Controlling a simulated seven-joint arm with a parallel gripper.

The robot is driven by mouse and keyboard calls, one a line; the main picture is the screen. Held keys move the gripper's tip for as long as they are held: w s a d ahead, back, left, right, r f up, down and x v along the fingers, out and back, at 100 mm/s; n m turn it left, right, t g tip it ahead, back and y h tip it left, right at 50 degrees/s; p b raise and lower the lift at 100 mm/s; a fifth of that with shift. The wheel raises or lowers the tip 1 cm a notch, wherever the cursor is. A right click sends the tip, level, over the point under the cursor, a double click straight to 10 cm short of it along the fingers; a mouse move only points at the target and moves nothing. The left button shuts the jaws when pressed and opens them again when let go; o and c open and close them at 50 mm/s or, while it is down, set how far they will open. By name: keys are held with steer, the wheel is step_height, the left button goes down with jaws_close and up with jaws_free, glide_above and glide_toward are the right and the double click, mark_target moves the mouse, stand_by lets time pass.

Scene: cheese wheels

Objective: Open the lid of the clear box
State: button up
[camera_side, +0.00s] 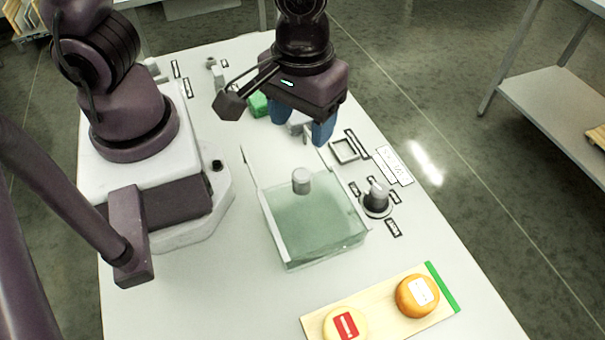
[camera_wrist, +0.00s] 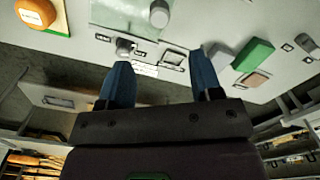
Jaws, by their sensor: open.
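The clear box (camera_side: 316,226) stands in the middle of the white table, with a greenish see-through body. Its lid appears to lie closed on top, with a grey cylindrical knob (camera_side: 301,181) standing upright on it. My gripper (camera_side: 302,132) is above the table behind the box, with its blue fingers apart and nothing between them. It is clear of the knob. In the wrist view the open fingers (camera_wrist: 163,82) point toward the table, and the clear box (camera_wrist: 120,14) and its knob (camera_wrist: 159,13) show at the top edge.
A wooden board (camera_side: 380,318) with a green end holds an orange cheese wheel (camera_side: 417,296) and a pale yellow one (camera_side: 345,325) with a red label. A grey dial (camera_side: 376,197) stands right of the box. A square frame (camera_side: 344,151) and a green block (camera_side: 258,104) lie farther back.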

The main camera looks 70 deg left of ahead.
mark_target(303, 173)
steer(key=shift+n, duration=0.3)
step_height(303, 173, down, 13)
steer(key=shift+r, duration=0.1)
stand_by(0.4)
jaws_close()
steer(key=a, duration=1.2)
steer(key=shift+w, duration=0.1)
jaws_free()
